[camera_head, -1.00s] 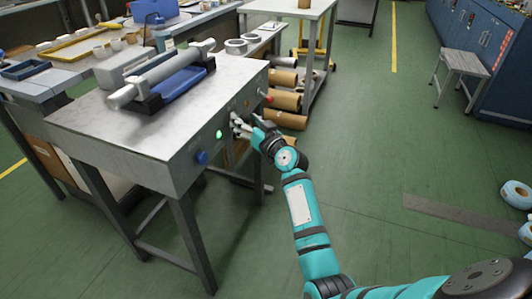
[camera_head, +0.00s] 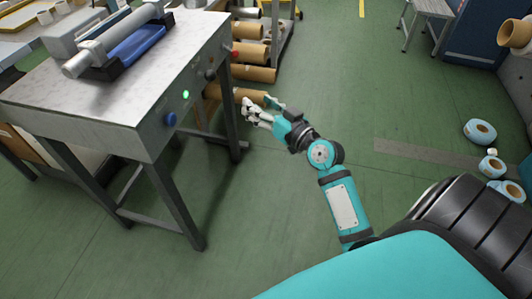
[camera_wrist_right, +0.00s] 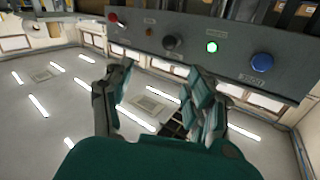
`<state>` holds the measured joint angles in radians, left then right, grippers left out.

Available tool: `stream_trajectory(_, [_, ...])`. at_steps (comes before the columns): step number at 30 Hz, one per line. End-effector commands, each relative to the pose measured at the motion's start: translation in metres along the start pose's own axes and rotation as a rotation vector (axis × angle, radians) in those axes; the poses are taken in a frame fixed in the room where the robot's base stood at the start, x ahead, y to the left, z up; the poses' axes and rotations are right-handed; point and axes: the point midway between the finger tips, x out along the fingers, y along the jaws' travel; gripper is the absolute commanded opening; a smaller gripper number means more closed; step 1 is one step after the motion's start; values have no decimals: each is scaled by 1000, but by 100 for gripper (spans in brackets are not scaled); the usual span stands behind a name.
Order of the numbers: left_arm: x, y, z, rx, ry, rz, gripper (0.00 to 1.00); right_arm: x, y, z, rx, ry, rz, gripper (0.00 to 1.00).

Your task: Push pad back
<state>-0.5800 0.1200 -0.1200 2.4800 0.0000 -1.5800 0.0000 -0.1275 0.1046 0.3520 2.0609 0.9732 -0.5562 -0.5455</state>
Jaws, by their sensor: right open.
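The rewinder (camera_head: 118,65) stands at left in the head view, with a grey roller (camera_head: 110,38) across its top. A blue flat part (camera_head: 139,44) lies beside the roller; I cannot tell whether this is the pad. The front panel carries a lit green button (camera_head: 186,94), a blue knob (camera_head: 170,119) and a black knob (camera_head: 210,75). The panel (camera_wrist_right: 220,50) also shows in the right wrist view. My right gripper (camera_head: 249,112) is open and empty, to the right of the panel and apart from it. Its spread fingers (camera_wrist_right: 158,98) show in the wrist view. My left gripper is out of view.
Brown cardboard rolls (camera_head: 253,73) lie on a rack behind the rewinder. Blue tape rolls (camera_head: 480,131) lie on the floor at right. A grey stool (camera_head: 426,14) stands at the back right. The green floor between is mostly clear.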

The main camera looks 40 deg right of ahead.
Motion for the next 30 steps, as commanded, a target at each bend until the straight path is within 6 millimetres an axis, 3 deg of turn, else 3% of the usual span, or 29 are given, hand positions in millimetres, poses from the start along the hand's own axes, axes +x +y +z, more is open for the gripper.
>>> stream_trajectory(3, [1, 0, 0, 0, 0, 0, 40, -25, 0, 2, -3, -6, -1, 56])
stream_trajectory(15, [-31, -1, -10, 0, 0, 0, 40, -14, 14, 75, 51, -197, 75, 56])
stream_trajectory(30, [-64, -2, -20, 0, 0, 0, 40, -33, 17, 174, 70, -440, 144, 56])
